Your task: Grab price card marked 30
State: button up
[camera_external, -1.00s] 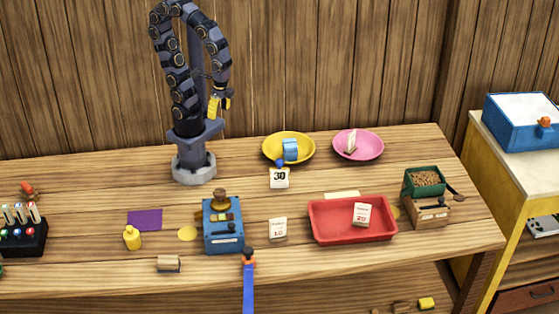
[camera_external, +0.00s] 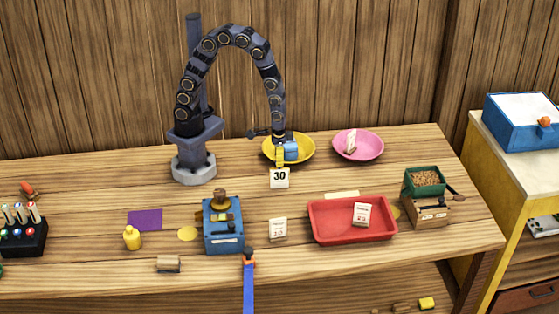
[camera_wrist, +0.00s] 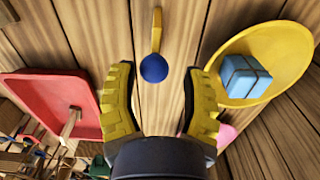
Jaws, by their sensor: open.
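The white price card marked 30 (camera_external: 279,178) stands on the table in front of the yellow bowl, its number facing the external camera. My gripper (camera_external: 280,160) points down just above and behind the card, close to the bowl's front edge. In the wrist view my gripper (camera_wrist: 158,100) is open, its two yellow fingers wide apart with nothing held. A blue ball (camera_wrist: 154,68) with a yellow strip lies ahead between the fingertips. I cannot tell there whether it belongs to the card, and the card's face is not visible.
The yellow bowl (camera_external: 305,149) holds a blue block (camera_external: 291,151) right beside my gripper. A pink bowl (camera_external: 370,143) holds another card. A red tray (camera_external: 325,230) holds the card marked 20, and a card marked 10 (camera_external: 278,230) stands left of it.

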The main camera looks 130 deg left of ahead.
send_over(279, 188)
jog(key=f, duration=0.5)
jog(key=shift+s+a+f, duration=0.1)
jog(key=shift+a+f, duration=0.15)
jog(key=shift+f, duration=0.05)
grip_shut()
